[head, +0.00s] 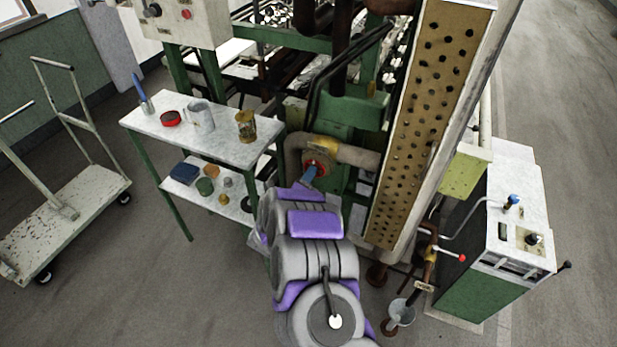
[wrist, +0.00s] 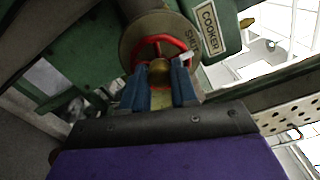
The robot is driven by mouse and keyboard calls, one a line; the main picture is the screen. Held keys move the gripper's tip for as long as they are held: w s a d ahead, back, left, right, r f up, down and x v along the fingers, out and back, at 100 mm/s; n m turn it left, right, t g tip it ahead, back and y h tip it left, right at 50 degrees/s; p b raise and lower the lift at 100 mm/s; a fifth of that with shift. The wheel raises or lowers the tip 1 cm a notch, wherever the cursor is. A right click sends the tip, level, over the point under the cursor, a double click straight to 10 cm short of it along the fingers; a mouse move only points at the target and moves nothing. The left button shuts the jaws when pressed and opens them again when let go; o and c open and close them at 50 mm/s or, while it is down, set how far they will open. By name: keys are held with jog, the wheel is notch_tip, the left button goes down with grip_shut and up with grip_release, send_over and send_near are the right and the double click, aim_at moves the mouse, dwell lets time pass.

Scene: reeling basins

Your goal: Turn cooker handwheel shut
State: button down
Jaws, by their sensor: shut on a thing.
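The cooker handwheel is a red wheel with a brass hub (wrist: 160,69), in front of a round plate in the wrist view. A "COOKER" label (wrist: 208,27) is beside it at the upper right. My gripper (wrist: 159,75) has its two blue fingers closed on the handwheel around the hub. In the head view the red handwheel (head: 318,160) shows on the pipe behind my gripper (head: 309,171), partly hidden by my arm. How far the wheel is turned cannot be told.
A side table (head: 255,155) with a mug, cans and a red tin stands to the left. A perforated panel (head: 425,120) is close on the right, with a green and white cabinet (head: 500,225) beyond. A cart (head: 60,205) stands far left. The floor between cart and table is clear.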

jog(key=c, duration=1)
grip_release()
jog(key=shift+f, duration=0.25)
jog(key=shift+r, duration=0.1)
jog(key=shift+s, duration=0.1)
jog(key=v, duration=0.6)
jog(key=shift+s, duration=0.4)
jog(key=shift+a, duration=0.1)
jog(key=shift+w+a+r, duration=0.1)
